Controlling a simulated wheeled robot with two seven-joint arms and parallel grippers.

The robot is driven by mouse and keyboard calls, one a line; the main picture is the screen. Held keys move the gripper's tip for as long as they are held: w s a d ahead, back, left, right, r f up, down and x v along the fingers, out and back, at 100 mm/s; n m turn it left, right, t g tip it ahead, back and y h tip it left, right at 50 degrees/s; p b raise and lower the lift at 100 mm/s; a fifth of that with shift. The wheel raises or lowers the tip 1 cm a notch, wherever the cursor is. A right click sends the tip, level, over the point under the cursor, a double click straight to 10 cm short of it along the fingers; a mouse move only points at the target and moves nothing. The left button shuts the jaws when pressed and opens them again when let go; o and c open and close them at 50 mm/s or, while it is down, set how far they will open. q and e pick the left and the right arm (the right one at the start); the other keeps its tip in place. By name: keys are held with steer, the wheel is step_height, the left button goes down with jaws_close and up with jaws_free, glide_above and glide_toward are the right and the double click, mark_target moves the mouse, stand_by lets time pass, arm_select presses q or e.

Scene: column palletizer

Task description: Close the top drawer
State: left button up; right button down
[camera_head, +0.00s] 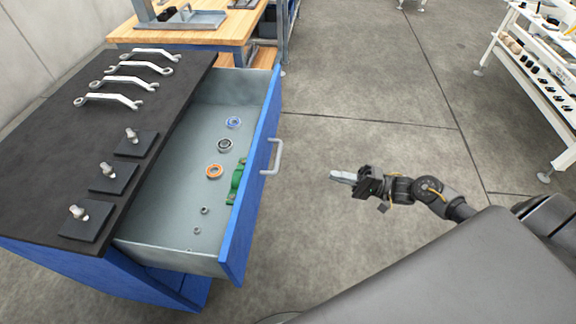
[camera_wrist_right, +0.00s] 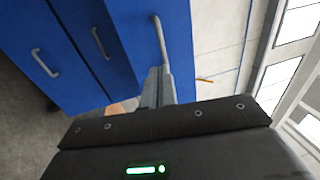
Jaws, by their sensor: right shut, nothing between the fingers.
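The top drawer (camera_head: 257,180) of a blue cabinet is pulled open to the right in the head view. Its front is blue with a grey handle (camera_head: 273,157). The drawer handle also shows in the right wrist view (camera_wrist_right: 161,42). My right gripper (camera_head: 333,175) is shut and empty. It is in front of the drawer, to the right of the handle, with a gap between them in the head view. Its fingers point toward the drawer front. My left gripper is not in view.
Bearing rings, a green part (camera_head: 236,183) and small nuts lie inside the drawer. Several wrenches (camera_head: 124,83) and mounted pegs (camera_head: 108,172) sit on the black cabinet top (camera_head: 60,140). A wooden workbench (camera_head: 190,37) stands behind. The floor right of the drawer is clear.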

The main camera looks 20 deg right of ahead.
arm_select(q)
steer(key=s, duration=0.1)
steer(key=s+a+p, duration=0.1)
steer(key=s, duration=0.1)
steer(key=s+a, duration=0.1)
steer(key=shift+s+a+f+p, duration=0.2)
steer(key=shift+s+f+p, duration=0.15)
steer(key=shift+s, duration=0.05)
arm_select(e)
steer(key=x, duration=1.4)
steer(key=shift+a, duration=0.1)
